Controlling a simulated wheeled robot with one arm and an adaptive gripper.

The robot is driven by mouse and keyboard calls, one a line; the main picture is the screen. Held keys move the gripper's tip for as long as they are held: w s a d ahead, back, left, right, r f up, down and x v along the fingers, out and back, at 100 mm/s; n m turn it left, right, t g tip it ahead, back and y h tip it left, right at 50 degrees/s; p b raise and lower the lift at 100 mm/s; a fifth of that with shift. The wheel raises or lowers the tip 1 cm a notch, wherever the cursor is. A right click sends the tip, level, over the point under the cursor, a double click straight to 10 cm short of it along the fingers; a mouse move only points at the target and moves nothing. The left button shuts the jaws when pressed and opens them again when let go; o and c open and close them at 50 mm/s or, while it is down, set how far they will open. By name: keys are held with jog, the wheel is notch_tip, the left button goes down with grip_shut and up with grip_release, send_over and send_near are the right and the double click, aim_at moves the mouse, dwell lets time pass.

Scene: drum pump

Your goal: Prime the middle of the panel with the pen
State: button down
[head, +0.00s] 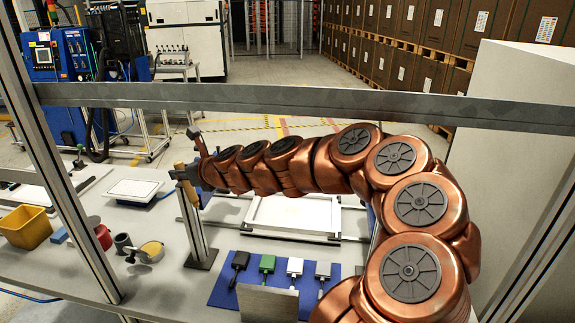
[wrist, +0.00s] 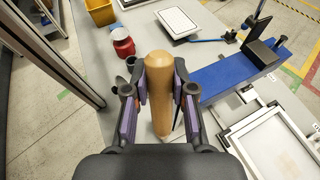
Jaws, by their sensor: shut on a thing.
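The pen is a thick tan, wood-coloured body with a rounded end; it stands between my fingers in the wrist view (wrist: 158,85). My gripper (wrist: 158,100) is shut on it, with one finger on each side. In the head view my gripper (head: 193,172) is at the left end of my arm, with part of the pen (head: 181,172) showing. The pen's tip is not clear in either view. The panel is a pale rectangle in a light frame (head: 290,214), partly behind my arm, to the right of my gripper. The panel also shows at lower right in the wrist view (wrist: 277,152).
A metal post (head: 192,225) on a dark base stands just below my gripper. A blue mat (head: 225,288) with several coloured tools lies in front of the panel. A yellow bin (head: 27,228), red jar (head: 103,237) and white tray (head: 135,188) are left. Frame bars cross the view.

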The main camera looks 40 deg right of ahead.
jog(key=s+d+f+h+b, duration=0.15)
jog(key=d+f, duration=0.25)
jog(key=d, duration=0.8)
jog(key=w+d+f+h+b, duration=0.1)
jog(key=d+f+h, duration=0.25)
jog(key=d, duration=0.95)
jog(key=s+d+f+h+b, duration=0.1)
jog(key=d+f, duration=0.3)
jog(key=d, duration=0.8)
jog(key=shift+g, duration=0.3)
notch_tip(320, 180, down, 5)
jog(key=b, duration=0.5)
jog(key=shift+d+r, duration=0.1)
jog(key=shift+d, duration=0.05)
